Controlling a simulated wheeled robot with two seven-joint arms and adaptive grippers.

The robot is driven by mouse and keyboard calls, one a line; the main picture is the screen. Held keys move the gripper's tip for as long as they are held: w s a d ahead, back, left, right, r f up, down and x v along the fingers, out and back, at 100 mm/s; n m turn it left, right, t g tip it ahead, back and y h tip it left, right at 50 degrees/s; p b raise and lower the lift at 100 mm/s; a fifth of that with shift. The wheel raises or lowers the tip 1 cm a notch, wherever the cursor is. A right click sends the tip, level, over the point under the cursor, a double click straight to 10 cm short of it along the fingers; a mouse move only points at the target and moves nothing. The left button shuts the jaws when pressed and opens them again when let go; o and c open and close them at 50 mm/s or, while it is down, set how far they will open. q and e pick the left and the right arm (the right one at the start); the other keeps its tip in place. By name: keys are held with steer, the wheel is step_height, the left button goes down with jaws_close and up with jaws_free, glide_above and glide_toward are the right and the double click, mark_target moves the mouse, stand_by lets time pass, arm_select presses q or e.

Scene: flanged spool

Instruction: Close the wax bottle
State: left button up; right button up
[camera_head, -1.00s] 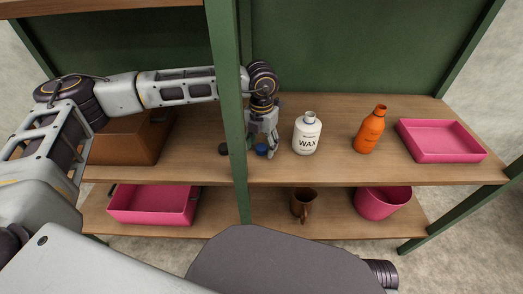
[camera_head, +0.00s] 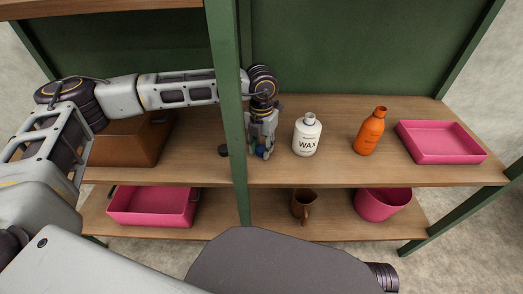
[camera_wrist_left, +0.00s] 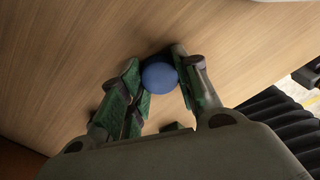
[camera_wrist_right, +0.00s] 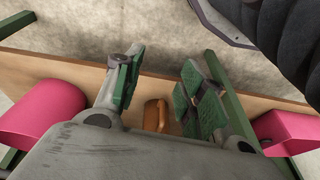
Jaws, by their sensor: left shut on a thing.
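The white wax bottle (camera_head: 307,135) stands upright on the upper shelf board, its neck bare with no cap on it. A blue cap (camera_wrist_left: 159,77) is between the green fingers of my left gripper (camera_wrist_left: 160,80) in the left wrist view. The left gripper (camera_head: 260,148) is shut on the cap, low at the board, just left of the bottle and apart from it. My right gripper (camera_wrist_right: 158,88) shows in the right wrist view with its fingers apart and nothing between them. It is not in the head view.
An orange bottle (camera_head: 369,132) and a pink tray (camera_head: 440,142) stand right of the wax bottle. A green post (camera_head: 232,120) rises in front of my left arm. A small dark round thing (camera_head: 223,150) lies left of the post. Below are a brown mug (camera_head: 304,203) and pink bin (camera_head: 382,204).

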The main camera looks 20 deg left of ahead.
mark_target(262, 148)
arm_select(q)
steer(key=shift+r, duration=0.1)
steer(key=shift+r, duration=0.45)
step_height(262, 148, up, 8)
steer(key=shift+f+p, duration=0.1)
steer(key=shift+p, duration=0.8)
steer(key=shift+r, duration=0.55)
arm_select(e)
steer(key=shift+d+f, duration=0.15)
steer(key=shift+f, duration=0.45)
steer(key=shift+d+f, duration=0.15)
steer(key=shift+f, duration=0.45)
steer(key=shift+s, duration=0.2)
